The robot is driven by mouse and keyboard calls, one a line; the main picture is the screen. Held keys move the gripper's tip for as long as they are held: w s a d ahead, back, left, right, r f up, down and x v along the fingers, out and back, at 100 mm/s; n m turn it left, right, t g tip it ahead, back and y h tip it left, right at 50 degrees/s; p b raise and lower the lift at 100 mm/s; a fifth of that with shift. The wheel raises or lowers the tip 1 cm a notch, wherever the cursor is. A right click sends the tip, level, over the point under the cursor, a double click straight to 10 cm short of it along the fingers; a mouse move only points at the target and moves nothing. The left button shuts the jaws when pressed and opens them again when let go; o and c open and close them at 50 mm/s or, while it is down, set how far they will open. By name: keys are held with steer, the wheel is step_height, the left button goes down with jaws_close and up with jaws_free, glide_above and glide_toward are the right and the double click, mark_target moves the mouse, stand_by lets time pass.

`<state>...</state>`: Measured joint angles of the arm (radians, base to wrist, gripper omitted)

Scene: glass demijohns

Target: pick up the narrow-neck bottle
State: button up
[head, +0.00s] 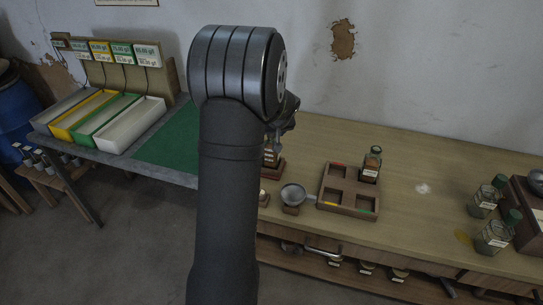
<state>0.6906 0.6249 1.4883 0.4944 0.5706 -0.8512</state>
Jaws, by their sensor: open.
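A small glass bottle (371,167) with a dark cap, brown contents and a white label stands upright at the back right compartment of a wooden tray (348,208). Two more glass bottles with green caps stand at the right of the table, one farther back (484,203) and one nearer (492,238). At this size I cannot tell which bottle has the narrow neck. My gripper (277,137) is mostly hidden behind my arm; it is open, left of the tray and apart from these bottles, above a wooden stand (272,168).
A metal pan (293,194) on a wooden block stands left of the tray. A dark wooden box (530,205) is at the right edge. Coloured bins (135,124) stand on the left table. The tabletop between the tray and right-hand bottles is mostly clear, with a pale spot (423,188).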

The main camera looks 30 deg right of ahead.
steer(key=shift+w+f, duration=0.25)
jaws_close()
stand_by(1.3)
